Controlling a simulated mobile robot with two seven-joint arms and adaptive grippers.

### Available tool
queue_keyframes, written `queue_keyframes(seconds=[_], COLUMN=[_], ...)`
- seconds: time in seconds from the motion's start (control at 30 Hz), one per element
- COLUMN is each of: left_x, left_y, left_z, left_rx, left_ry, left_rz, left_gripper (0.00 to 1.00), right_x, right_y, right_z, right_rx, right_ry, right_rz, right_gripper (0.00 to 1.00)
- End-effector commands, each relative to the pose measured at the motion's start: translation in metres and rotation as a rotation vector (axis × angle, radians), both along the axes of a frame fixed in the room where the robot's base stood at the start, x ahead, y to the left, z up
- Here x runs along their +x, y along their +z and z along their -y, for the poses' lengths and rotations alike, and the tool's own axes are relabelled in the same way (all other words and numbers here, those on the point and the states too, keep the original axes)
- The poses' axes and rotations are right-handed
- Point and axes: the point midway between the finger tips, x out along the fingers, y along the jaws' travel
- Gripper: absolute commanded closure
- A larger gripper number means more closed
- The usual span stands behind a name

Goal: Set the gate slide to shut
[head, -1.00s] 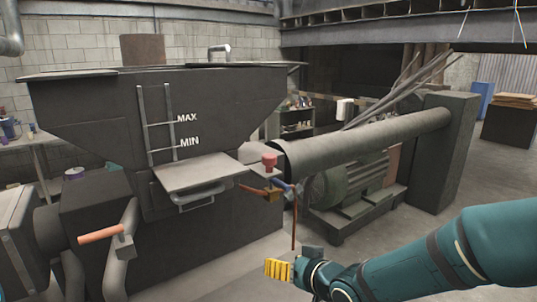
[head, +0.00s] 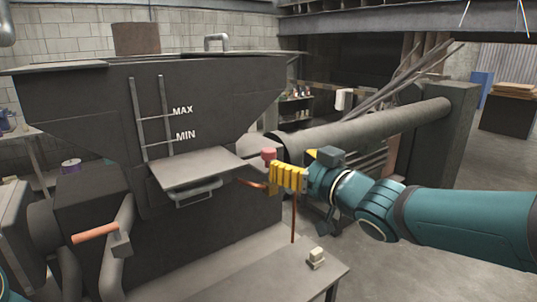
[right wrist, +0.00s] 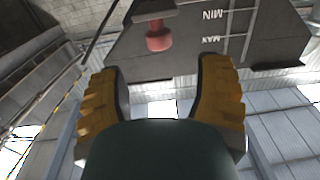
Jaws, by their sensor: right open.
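The gate slide (head: 193,168) is a flat light-grey plate sticking out from under the dark hopper (head: 90,105), with a metal handle (head: 200,195) below its front edge. My right gripper (head: 275,176), with yellow ribbed fingers, is right of the plate, beside a red knob (head: 268,154). In the right wrist view, its fingers (right wrist: 160,75) are spread and empty, and the red knob (right wrist: 158,37) shows ahead between the tips. The gripper hides part of the fittings behind it. My left gripper is out of view.
A thick grey tube (head: 370,126) runs to the right behind my right arm. A grey table (head: 265,278) at the bottom carries a small pale object (head: 316,257). Open floor lies at the right.

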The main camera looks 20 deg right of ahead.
Motion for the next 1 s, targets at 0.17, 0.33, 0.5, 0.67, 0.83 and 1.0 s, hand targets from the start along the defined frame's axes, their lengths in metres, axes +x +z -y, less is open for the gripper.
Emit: queue_keyframes(seconds=[0.17,0.33,0.5,0.67,0.83,1.0], left_x=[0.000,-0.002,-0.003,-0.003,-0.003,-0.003], left_y=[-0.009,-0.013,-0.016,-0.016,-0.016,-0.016], left_z=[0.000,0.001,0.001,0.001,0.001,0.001], left_rx=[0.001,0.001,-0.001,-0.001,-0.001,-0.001], left_ry=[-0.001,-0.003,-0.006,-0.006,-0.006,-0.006], left_rz=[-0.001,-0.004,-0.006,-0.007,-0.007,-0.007], left_gripper=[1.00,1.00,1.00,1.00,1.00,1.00], right_x=[0.034,0.059,0.073,0.078,0.078,0.078], right_y=[-0.002,-0.002,-0.001,0.000,0.000,0.000], right_z=[-0.012,-0.021,-0.026,-0.028,-0.028,-0.028], right_rx=[0.002,0.003,0.000,0.001,0.001,0.000], right_ry=[0.001,0.000,0.000,-0.001,-0.001,-0.001], right_rz=[-0.002,-0.001,0.000,0.000,0.000,0.000], right_gripper=[0.34,0.34,0.34,0.34,0.34,0.71])
